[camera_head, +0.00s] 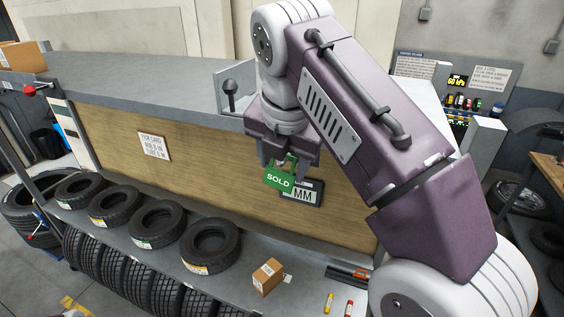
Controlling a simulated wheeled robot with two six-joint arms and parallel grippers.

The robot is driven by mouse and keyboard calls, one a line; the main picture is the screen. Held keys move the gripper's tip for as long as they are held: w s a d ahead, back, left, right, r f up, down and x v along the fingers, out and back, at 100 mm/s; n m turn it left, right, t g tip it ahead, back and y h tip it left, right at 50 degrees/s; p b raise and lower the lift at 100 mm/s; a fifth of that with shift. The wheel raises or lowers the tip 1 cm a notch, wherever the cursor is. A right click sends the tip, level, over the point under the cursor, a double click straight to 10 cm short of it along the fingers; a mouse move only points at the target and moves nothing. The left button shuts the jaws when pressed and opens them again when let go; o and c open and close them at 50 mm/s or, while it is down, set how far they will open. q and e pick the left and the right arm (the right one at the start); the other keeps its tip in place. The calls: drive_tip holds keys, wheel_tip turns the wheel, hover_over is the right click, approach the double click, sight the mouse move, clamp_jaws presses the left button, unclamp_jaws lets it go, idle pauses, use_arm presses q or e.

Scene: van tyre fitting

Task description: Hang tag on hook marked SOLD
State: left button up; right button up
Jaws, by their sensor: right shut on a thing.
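My left gripper is not in view.
Several tyres (209,246) lie on the shelf below the panel, with more standing underneath. A grey counter (150,80) runs above. A black-knobbed lever (230,88) stands near my gripper.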

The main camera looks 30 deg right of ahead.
idle(0.4)
drive_tip(key=o, duration=1.5)
